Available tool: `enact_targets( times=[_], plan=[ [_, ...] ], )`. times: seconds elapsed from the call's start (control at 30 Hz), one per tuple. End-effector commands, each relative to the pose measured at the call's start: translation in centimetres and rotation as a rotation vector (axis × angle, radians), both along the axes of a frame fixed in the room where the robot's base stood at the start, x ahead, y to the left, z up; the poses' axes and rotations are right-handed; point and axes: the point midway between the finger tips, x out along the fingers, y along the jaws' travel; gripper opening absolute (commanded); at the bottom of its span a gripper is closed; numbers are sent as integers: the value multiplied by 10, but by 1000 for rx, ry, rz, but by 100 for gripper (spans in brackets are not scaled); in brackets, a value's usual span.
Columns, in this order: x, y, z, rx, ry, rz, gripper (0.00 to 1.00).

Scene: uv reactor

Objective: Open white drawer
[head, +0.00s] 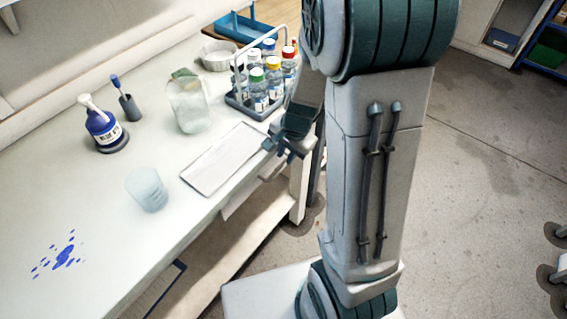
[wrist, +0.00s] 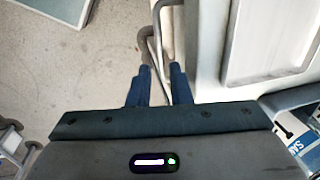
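In the wrist view, my two dark blue fingers (wrist: 160,72) point down and are apart. A grey curved bar handle (wrist: 158,28) shows just beyond and between the fingertips. I cannot tell whether it touches them. A white drawer front (head: 240,200) seems to show under the bench edge, left of my gripper, partly hidden by my arm. How far the drawer is open is unclear.
The bench top (head: 80,190) holds a blue-labelled bottle (head: 104,128), a clear cup (head: 147,188), a beaker (head: 190,105), a white sheet (head: 222,158) and a bottle rack (head: 260,100). Blue spots (head: 62,255) mark the bench.

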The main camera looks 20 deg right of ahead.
Motion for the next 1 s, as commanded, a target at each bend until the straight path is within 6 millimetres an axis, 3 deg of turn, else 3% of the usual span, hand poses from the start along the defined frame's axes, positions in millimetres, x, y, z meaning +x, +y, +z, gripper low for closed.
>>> enact_targets(
  times=[0.1,0.33,0.67,0.7,0.77,1.0],
  plan=[
    [3,2,-24,0,5,1,18],
    [7,5,-45,0,1,1,18],
    [8,6,-48,0,0,2,18],
    [8,6,-48,0,0,2,15],
    [8,6,-48,0,0,2,0],
    [8,6,-48,0,0,3,0]
  ],
)
